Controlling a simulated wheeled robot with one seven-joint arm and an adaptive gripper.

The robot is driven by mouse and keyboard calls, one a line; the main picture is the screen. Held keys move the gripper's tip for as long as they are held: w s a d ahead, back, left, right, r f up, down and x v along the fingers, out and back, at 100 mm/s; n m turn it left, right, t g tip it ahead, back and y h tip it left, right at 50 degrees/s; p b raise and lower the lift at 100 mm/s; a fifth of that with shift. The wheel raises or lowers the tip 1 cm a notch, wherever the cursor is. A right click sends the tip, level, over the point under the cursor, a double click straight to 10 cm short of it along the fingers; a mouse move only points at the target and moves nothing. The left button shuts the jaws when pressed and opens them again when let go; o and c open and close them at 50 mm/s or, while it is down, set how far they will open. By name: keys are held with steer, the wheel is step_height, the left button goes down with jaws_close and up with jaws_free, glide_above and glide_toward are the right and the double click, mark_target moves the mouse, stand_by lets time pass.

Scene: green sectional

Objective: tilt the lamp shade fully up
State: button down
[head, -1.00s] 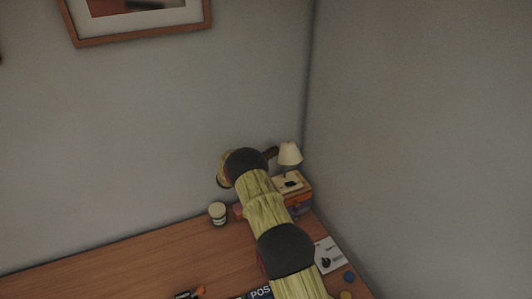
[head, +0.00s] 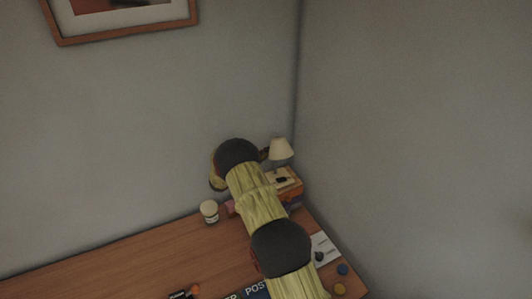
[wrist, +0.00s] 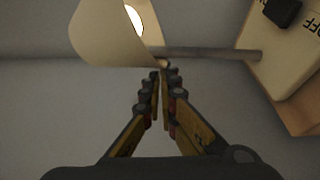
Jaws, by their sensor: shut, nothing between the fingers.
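The lamp has a cream shade (head: 281,148) on a thin stem and stands in the far corner of the desk. In the wrist view the shade (wrist: 98,35) is at upper left, with the glowing bulb (wrist: 135,19) inside its open end. The stem (wrist: 205,52) runs right to the pale base (wrist: 255,48). My gripper (wrist: 160,74) is shut and empty, its fingertips beside the shade's rim and the stem. I cannot tell whether they touch. In the head view my arm hides most of the gripper, left of the shade.
A wooden box (head: 294,192) is under the lamp. A lidded jar (head: 209,212) stands to the left on the desk (head: 120,262). A white card (head: 322,248) and small round items (head: 342,269) lie to the right. Walls meet close behind the lamp. The desk's left part is clear.

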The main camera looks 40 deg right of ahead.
steer(key=shift+s+f, duration=0.2)
steer(key=a, duration=1.2)
steer(key=shift+s+r, duration=0.25)
steer(key=shift+s, duration=0.2)
